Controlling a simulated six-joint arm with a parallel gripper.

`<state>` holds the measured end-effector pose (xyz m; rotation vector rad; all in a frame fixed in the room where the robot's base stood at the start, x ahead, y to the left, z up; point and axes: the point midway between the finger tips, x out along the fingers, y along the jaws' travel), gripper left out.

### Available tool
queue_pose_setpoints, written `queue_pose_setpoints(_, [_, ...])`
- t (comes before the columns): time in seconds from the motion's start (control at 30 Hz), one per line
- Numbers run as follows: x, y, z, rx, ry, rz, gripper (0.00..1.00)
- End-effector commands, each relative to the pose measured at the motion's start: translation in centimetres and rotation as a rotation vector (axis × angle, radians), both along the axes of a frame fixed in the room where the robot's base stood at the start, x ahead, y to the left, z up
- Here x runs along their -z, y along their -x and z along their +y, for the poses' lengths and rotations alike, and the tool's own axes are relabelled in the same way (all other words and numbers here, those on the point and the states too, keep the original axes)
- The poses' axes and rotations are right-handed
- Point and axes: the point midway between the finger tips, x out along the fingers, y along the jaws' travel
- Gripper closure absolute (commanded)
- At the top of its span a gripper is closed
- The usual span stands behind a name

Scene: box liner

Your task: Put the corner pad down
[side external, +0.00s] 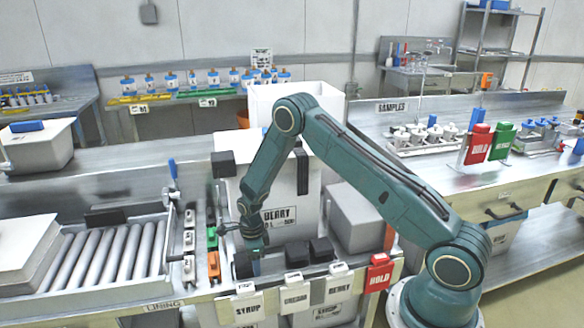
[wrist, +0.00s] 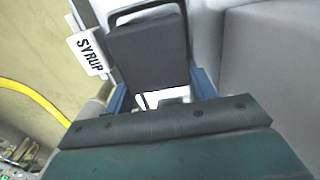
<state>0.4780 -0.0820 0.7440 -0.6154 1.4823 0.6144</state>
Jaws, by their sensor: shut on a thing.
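My gripper (side external: 252,262) points down at the front of the bench, just behind the SYRUP tag (side external: 246,306). It is shut on a black corner pad (wrist: 148,55), which sits between the blue fingers in the wrist view. In the side view the dark block at the fingers (side external: 242,264) appears to be this pad, partly covered by the gripper. Whether its underside touches a surface cannot be told. Two more black pads (side external: 297,253) (side external: 321,249) sit to the right, behind the other label tags.
A white BERRY box (side external: 282,195) stands right behind my gripper, with a black block (side external: 223,164) at its top left corner. A grey bin (side external: 357,218) is to the right. A red HOLD sign (side external: 378,274) stands at the front edge. A roller conveyor (side external: 108,255) lies left.

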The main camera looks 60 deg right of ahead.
Motion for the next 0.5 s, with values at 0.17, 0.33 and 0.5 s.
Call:
queue_pose_setpoints(0.17, [1.08, 0.07, 0.01, 0.0, 0.0, -0.001, 0.66])
queue_pose_setpoints(0.33, [1.14, 0.02, 0.01, 0.0, 0.001, -0.004, 0.66])
queue_pose_setpoints(0.5, [1.13, 0.0, 0.0, 0.0, 0.001, -0.004, 0.26])
